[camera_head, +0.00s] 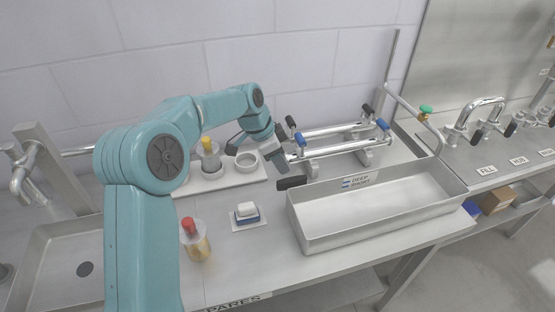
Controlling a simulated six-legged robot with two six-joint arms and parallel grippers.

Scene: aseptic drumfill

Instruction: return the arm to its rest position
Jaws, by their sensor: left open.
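My left arm (168,160) is teal and comes in from the lower left, bent at the elbow and stretched over the steel bench (240,275). Its left gripper (280,173) has dark fingers spread apart with nothing between them. It hangs at the left end of a long steel tray (380,205), close to the ends of several steel rods (335,140) with blue and black handles. I cannot tell whether it touches them. My right gripper is not in view.
A red-capped bottle (195,240) and a white block on a blue base (247,212) stand in front. A yellow-topped bottle (209,155) and a white ring (246,161) sit on a white tray behind the arm.

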